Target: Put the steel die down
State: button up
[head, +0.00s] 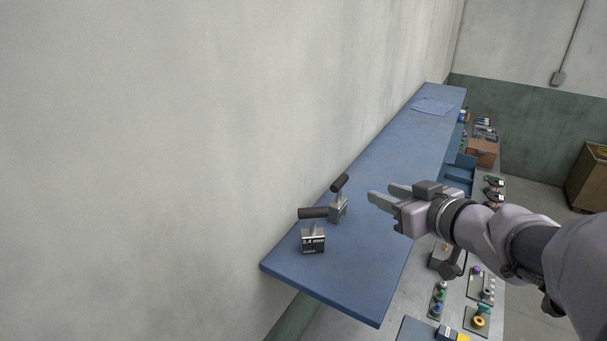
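Two steel dies with black bar handles stand on the blue shelf (385,165) near its front end. The nearer steel die (313,243) has a dark label reading "2.4 mm". The other steel die (339,209) is just behind it and to the right; no label on it can be read. My gripper (380,191) is to the right of both dies in the picture, in front of the shelf. Its two fingers are apart, with nothing visible between them, and they point left. They appear clear of both dies.
The shelf runs along a grey wall; its middle is bare and a blue cloth (433,106) lies at the far end. A lower grey bench holds small spools, a blue bin (460,172) and a brown box (482,152). A wooden crate (588,178) stands far right.

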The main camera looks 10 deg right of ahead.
notch_tip(320, 180, up, 4)
jog(key=s+m+h, duration=0.1)
jog(key=m+h, duration=0.4)
jog(key=h, duration=0.1)
jog(key=s+a+f+m+g+y, duration=0.1)
jog(key=s+a+f+g+y, duration=0.2)
jog(key=s+a, duration=0.6)
jog(key=s+a+f+m+g+y, duration=0.1)
jog(key=s+a+f+g+y, duration=0.1)
jog(key=s+a+f+g, duration=0.3)
jog(key=s+a+f, duration=0.3)
jog(key=s+a, duration=0.1)
jog(key=shift+s+a+y, duration=0.2)
jog(key=shift+a+y, duration=0.15)
jog(key=shift+y, duration=0.05)
